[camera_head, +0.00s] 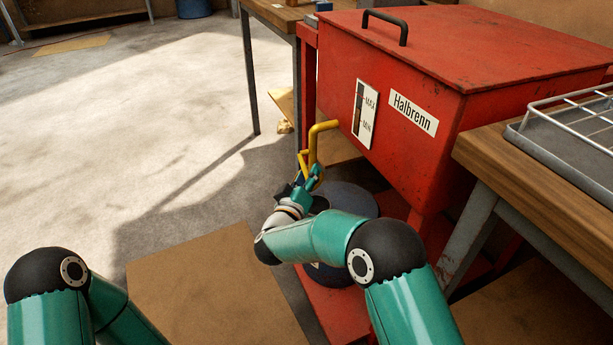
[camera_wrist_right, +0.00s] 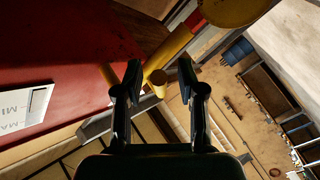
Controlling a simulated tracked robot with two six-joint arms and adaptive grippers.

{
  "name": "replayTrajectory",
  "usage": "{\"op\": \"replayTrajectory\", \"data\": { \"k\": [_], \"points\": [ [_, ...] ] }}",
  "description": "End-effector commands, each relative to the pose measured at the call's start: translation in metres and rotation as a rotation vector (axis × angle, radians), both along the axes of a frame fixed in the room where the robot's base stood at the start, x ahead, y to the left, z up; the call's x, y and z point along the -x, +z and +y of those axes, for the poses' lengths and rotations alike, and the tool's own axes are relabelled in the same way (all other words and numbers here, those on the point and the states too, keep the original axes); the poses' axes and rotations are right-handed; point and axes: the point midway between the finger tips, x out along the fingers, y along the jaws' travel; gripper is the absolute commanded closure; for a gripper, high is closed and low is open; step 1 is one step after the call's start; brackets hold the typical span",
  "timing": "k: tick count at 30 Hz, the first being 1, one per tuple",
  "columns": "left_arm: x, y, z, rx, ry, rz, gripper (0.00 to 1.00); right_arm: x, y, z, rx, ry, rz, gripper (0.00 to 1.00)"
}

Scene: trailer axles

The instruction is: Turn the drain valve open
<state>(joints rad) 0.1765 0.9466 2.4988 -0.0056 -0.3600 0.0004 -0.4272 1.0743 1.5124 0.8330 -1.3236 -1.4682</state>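The drain valve's yellow pipe (camera_head: 318,138) sticks out of the red tank's left side and bends down, with a thinner yellow part beside its lower end. In the right wrist view the yellow fitting (camera_wrist_right: 158,82) lies between the fingers of my right gripper (camera_wrist_right: 147,78). These fingers are spread, with a gap visible on at least one side; contact is unclear. In the head view my right gripper (camera_head: 306,180) is at the pipe's lower end, partly hiding it. Only part of my left arm shows at lower left; its gripper is out of view.
The red tank (camera_head: 480,50) carries a level gauge (camera_head: 364,115) and a Halbrenn label. A dark blue round container (camera_head: 350,197) stands below the valve. A wooden bench (camera_head: 540,195) with a wire rack (camera_head: 580,115) is at right. The floor to the left is mostly clear.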

Motion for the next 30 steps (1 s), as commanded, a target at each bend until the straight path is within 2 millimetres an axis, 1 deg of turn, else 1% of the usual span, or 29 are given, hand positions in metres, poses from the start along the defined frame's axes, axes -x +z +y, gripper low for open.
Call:
{"op": "replayTrajectory", "data": {
  "k": [2, 6, 9, 19, 22, 26, 30],
  "points": [
    [0.000, 0.000, 0.000, 0.000, 0.000, 0.000, 0.60, 0.000, 0.000, 0.001, 0.000, 0.001, 0.001, 0.62],
    [0.000, 0.000, 0.000, 0.000, 0.000, 0.000, 0.60, 0.000, 0.000, 0.001, 0.000, 0.002, 0.001, 0.86],
    [0.000, 0.000, 0.000, 0.000, 0.000, 0.000, 0.60, 0.000, 0.000, 0.001, 0.000, 0.002, 0.001, 1.00],
    [0.000, 0.000, 0.000, 0.000, 0.000, 0.000, 0.60, 0.000, -0.001, 0.002, 0.001, 0.004, 0.001, 1.00],
    [0.000, -0.005, 0.000, 0.000, 0.000, 0.000, 0.60, -0.001, -0.004, 0.003, -0.002, 0.004, -0.012, 1.00],
    [0.000, -0.023, 0.000, 0.000, 0.000, 0.000, 0.60, -0.003, -0.013, 0.004, -0.023, 0.004, -0.079, 1.00],
    [0.000, -0.049, 0.000, 0.000, 0.000, 0.000, 0.60, -0.009, -0.021, 0.006, -0.063, 0.004, -0.200, 1.00]
  ]
}}
